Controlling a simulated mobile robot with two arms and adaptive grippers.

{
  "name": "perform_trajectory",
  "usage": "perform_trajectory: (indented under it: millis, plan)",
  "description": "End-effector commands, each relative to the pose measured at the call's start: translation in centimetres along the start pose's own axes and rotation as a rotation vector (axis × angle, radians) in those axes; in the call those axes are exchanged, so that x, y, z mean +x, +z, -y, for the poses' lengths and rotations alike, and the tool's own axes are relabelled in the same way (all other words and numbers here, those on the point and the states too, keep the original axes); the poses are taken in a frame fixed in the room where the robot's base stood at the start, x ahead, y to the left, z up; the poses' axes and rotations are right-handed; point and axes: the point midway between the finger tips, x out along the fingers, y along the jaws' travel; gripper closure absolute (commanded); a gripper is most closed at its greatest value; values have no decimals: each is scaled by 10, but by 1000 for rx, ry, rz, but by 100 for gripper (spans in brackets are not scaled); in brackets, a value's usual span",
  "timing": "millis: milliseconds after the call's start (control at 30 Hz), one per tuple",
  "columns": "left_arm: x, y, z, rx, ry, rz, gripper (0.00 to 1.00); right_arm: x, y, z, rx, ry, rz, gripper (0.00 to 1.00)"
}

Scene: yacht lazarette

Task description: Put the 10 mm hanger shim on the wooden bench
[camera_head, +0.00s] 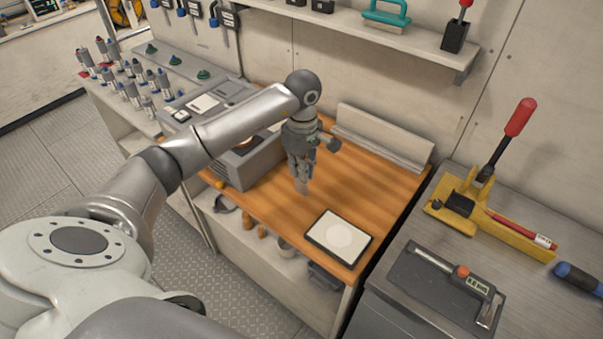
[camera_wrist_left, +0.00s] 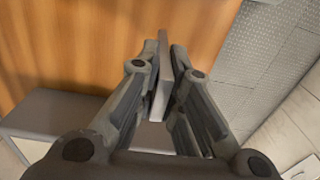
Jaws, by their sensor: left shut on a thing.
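My left gripper (camera_head: 302,178) hangs fingers-down over the wooden bench (camera_head: 375,198), near the grey box and left of the black-edged pad. It is shut on a thin grey plate, which I take to be the 10 mm hanger shim (camera_wrist_left: 163,80). In the left wrist view, the plate stands edge-on between the two fingers (camera_wrist_left: 160,85) and sticks out past their tips. The wooden bench top (camera_wrist_left: 70,45) also fills the upper left there. In the head view the plate is small and mostly hidden by the fingers; whether it touches the bench cannot be told.
A black-edged pad with a pale disc (camera_head: 338,238) lies on the bench's front right. A grey box (camera_head: 250,165) stands on its left, a pale angled rail (camera_head: 383,138) along its back. A yellow tool (camera_head: 490,222) and a digital gauge (camera_head: 450,275) occupy the right-hand grey counter.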

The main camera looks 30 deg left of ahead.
Motion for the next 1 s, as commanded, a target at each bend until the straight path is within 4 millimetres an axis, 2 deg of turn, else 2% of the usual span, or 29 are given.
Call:
perform_trajectory:
  millis: [167,367,767,800,933,1000]
  plan:
    - [11,-7,-6,-1,-2,0,100,-6,2,-4,-2,4,5,47]
    - [35,-5,-5,1,-2,1,100,-23,2,-8,-4,9,7,47]
    - [44,-6,-6,1,2,-1,100,-17,3,-9,-3,10,6,47]
    - [44,-6,-6,1,1,-1,89,-18,2,-9,-2,10,6,47]
    - [43,-6,-6,1,1,-1,72,-18,2,-9,-2,10,5,47]
    - [43,-6,-6,1,1,-1,70,-18,2,-9,-2,10,5,47]
